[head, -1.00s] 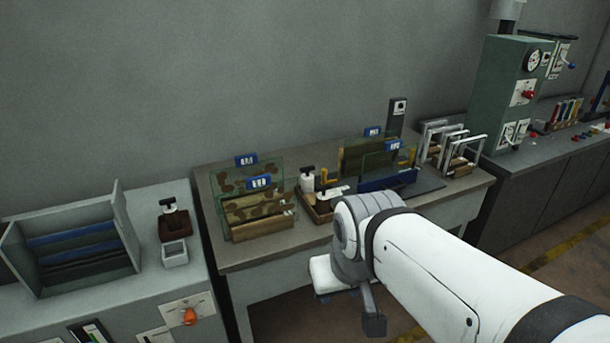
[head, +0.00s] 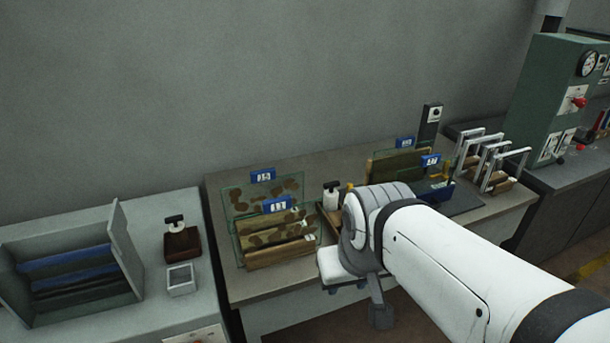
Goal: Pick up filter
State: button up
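I cannot tell for sure which thing is the filter. Clear, brown-spotted panels with blue tags (head: 277,205) stand upright in a wooden holder (head: 280,256) at the left of the middle table. More tagged panels (head: 398,166) stand at the table's right, partly behind my arm. My gripper (head: 345,285) hangs below my wrist at the table's front edge, right of the spotted panels and apart from them. Its fingertips are too small and hidden to show whether it is open or shut.
An open grey box with blue and dark slats (head: 75,262) stands on the left cabinet. A brown stamp-like block (head: 182,244) and a small grey tray (head: 181,281) are beside it. Metal frames (head: 490,155) and a green machine (head: 550,100) stand at right. White bottle (head: 331,195) is mid-table.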

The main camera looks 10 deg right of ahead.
aim_at(330, 196)
jog(key=z, duration=0.05)
jog(key=i, duration=0.95)
